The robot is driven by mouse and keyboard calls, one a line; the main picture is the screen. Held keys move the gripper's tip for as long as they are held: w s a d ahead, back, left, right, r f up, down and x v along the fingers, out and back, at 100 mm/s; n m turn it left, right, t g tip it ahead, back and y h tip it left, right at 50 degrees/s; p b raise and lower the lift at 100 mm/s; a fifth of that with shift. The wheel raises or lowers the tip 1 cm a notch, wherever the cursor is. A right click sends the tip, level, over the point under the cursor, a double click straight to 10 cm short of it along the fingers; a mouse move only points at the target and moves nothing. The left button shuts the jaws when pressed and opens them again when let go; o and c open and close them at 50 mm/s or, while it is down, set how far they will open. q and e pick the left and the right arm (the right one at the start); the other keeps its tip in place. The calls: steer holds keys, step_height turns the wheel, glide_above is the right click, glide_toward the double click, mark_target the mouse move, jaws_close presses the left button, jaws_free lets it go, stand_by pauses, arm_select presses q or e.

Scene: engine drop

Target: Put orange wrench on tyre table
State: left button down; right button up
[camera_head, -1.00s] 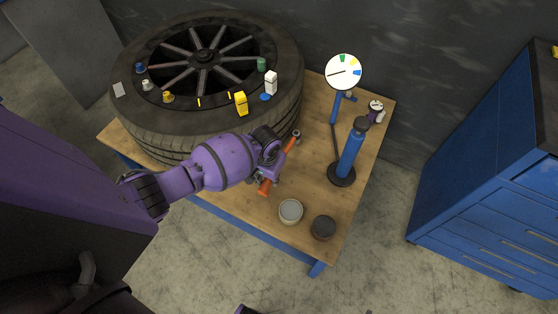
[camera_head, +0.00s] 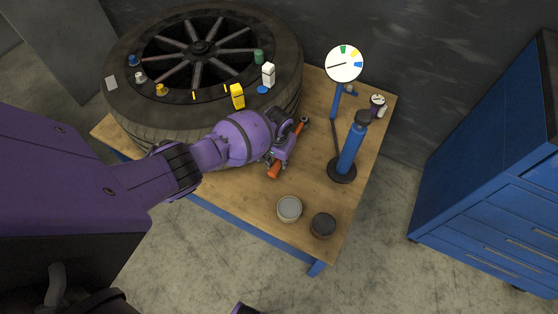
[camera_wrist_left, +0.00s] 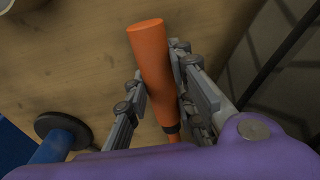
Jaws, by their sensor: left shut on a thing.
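The orange wrench (camera_head: 274,171) is in my left gripper (camera_head: 279,160), over the wooden tyre table (camera_head: 230,201), just right of the tyre. In the left wrist view the orange handle (camera_wrist_left: 152,70) runs between the two grey fingers of the left gripper (camera_wrist_left: 160,95), which press on it from both sides. The wrench's metal head (camera_head: 304,120) sticks out beyond the gripper toward the back. The wrist hides the wrench's middle in the head view. I cannot tell whether the wrench touches the table top. My right gripper is not clearly in view.
A big tyre (camera_head: 285,97) with small bottles and caps on it fills the table's left part. A blue pump with a gauge (camera_head: 348,150) stands to the right. Two round tins (camera_head: 289,208) sit near the front edge. A blue drawer cabinet (camera_head: 480,180) stands far right.

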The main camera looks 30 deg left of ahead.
arm_select(q)
steer(key=c, duration=1.5)
jaws_free()
steer(key=shift+f, duration=0.1)
arm_select(e)
steer(key=shift+s+f, duration=0.1)
steer(key=shift+f, duration=0.1)
arm_select(q)
steer(key=r+p, duration=0.1)
steer(key=r, duration=0.2)
steer(key=r+p, duration=0.1)
steer(key=r, duration=0.3)
steer(key=r+p, duration=0.1)
steer(key=r, duration=0.3)
steer(key=shift+s+r, duration=0.2)
steer(key=shift+s, duration=0.05)
steer(key=shift+s+r, duration=0.15)
steer(key=shift+r, duration=0.25)
arm_select(e)
steer(key=r, duration=0.2)
steer(key=w+r, duration=0.1)
steer(key=shift+r, duration=0.4)
